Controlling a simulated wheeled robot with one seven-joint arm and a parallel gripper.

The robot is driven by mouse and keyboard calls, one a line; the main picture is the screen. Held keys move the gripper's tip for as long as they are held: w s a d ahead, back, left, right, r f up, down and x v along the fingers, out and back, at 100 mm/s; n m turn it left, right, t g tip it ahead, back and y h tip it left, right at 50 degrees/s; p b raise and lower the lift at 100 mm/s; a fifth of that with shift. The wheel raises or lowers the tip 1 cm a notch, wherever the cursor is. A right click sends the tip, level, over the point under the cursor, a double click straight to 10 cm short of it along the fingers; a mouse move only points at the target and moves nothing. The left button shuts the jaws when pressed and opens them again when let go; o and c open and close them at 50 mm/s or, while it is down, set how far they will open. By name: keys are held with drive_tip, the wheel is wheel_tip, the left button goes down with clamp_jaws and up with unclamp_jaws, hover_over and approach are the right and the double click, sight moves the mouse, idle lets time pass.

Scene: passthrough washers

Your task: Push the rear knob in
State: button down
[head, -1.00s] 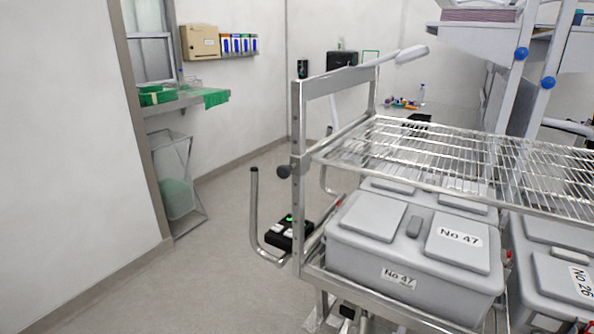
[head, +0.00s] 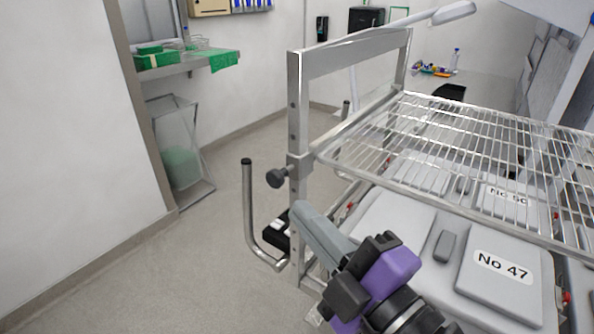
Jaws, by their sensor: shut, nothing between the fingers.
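A dark round knob (head: 276,178) sticks out to the left from a collar on the near upright post (head: 298,130) of the metal trolley. It is the only such knob I can make out on the frame, and a gap of stem shows between knob and collar. My gripper (head: 303,211), with long grey fingers and a purple and black body, reaches in from the lower right. It is shut and empty. Its tips appear just below and right of the knob, in front of the post in the picture. I cannot tell if they touch the post.
A bent metal handle (head: 249,215) stands left of the post, near a black control box (head: 276,238). The floor (head: 170,270) at left is clear.

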sight(279, 176)
drive_tip(key=f+n, duration=0.1)
drive_tip(key=f+n+g, duration=0.1)
drive_tip(key=n, duration=0.1)
drive_tip(key=a+f+n+g, duration=0.1)
drive_tip(key=n, duration=0.1)
drive_tip(key=shift+w+a+f, duration=0.1)
drive_tip(key=shift+w+f, duration=0.05)
drive_tip(key=shift+f, duration=0.15)
drive_tip(key=w+a+p, duration=0.1)
drive_tip(key=w+a, duration=0.2)
drive_tip(key=w, duration=0.8)
drive_tip(key=shift+a+f, duration=0.15)
drive_tip(key=shift+a, duration=0.1)
drive_tip(key=shift+w+d, duration=0.1)
